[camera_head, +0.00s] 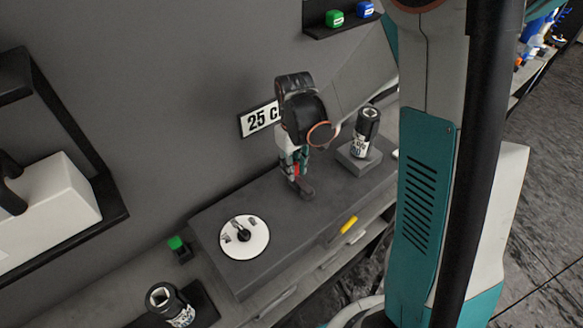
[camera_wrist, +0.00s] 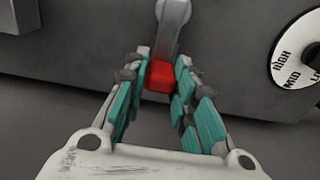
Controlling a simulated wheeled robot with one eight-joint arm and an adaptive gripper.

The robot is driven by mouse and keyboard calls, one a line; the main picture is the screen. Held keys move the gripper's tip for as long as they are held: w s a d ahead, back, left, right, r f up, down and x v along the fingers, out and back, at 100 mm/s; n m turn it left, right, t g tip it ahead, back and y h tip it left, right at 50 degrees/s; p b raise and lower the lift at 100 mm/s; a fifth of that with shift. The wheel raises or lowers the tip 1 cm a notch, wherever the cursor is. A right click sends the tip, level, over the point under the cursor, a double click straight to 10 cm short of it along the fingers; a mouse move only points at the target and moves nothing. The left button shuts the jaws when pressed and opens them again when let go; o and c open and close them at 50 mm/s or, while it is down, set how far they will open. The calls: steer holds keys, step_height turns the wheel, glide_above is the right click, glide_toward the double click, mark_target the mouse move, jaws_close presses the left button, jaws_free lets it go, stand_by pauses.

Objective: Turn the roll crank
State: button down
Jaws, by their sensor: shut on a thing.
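The roll crank shows in the wrist view as a grey metal arm (camera_wrist: 172,28) with a red grip (camera_wrist: 159,76) at its lower end. My gripper (camera_wrist: 160,72) has its teal-padded fingers closed around the red grip, one on each side. In the head view my gripper (camera_head: 295,172) points down over the dark grey bench unit, with a bit of red between its fingers. My wrist and fingers hide most of the crank there.
A white dial (camera_head: 244,237) with a black knob sits left of my gripper. A black bottle (camera_head: 367,124) stands on a grey block behind right. A yellow object (camera_head: 349,224) is at the unit's front edge. A "25 C" sign (camera_head: 262,118) is on the wall.

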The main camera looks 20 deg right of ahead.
steer(key=shift+w+d+m+b, duration=0.15)
steer(key=shift+d+m, duration=0.25)
steer(key=shift+m, duration=0.35)
steer(key=shift+s+d+m+b, duration=0.1)
steer(key=shift+d+m+b, duration=0.1)
steer(key=shift+d+m, duration=0.45)
steer(key=shift+w+d+m+b, duration=0.1)
steer(key=shift+d+m+b, duration=0.1)
steer(key=shift+m, duration=0.7)
steer(key=c, duration=1.3)
jaws_free()
step_height(320, 180, up, 12)
